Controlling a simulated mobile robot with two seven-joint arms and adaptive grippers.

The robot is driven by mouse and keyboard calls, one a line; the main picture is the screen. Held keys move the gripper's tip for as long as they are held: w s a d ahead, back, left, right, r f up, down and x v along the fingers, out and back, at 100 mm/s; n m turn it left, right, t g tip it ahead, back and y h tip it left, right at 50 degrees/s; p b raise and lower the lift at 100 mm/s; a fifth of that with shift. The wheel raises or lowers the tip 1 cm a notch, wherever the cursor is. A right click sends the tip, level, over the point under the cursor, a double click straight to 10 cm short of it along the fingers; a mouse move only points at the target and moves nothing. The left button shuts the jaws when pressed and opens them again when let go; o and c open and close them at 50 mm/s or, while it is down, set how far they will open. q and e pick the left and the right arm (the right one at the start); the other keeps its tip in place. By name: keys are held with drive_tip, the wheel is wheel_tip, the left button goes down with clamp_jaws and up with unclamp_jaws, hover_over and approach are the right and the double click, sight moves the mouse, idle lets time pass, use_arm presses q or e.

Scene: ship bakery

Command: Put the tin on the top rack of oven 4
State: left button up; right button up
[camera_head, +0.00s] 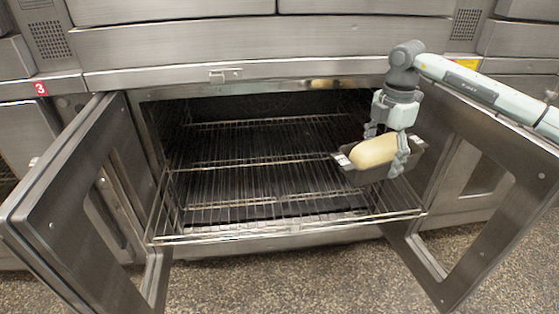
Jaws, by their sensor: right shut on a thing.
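A dark loaf tin (348,162) with a pale dough loaf (374,151) in it is at the right side of the open oven. My right gripper (386,152) is shut on the tin. The tin appears above the right part of the pulled-out wire rack (240,216), near its front; I cannot tell whether it touches the rack. More rack wires (250,162) show deeper in the oven. The oven's own number is not legible here. My left gripper is not in view.
Both oven doors stand open, the left door (60,208) and the right door (470,215), flanking the opening. A red label reading 3 (40,88) is on the unit to the left. The rack is bare across its left and middle.

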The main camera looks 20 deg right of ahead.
drive_tip(key=shift+s+d+r+m, duration=0.1)
drive_tip(key=shift+d+m, duration=0.35)
drive_tip(key=shift+m, duration=0.15)
drive_tip(key=shift+s+d+r+m, duration=0.1)
drive_tip(key=shift+d+m, duration=0.3)
drive_tip(key=shift+m, duration=0.2)
drive_tip(key=shift+w, duration=0.1)
hover_over(335, 184)
drive_tip(key=shift+m, duration=0.3)
wheel_tip(335, 184, down, 7)
wheel_tip(335, 184, down, 4)
drive_tip(key=shift+r, duration=0.15)
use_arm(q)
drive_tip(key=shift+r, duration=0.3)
use_arm(e)
drive_tip(key=o, duration=1)
drive_tip(key=shift+f, duration=0.3)
drive_tip(key=o, duration=0.5)
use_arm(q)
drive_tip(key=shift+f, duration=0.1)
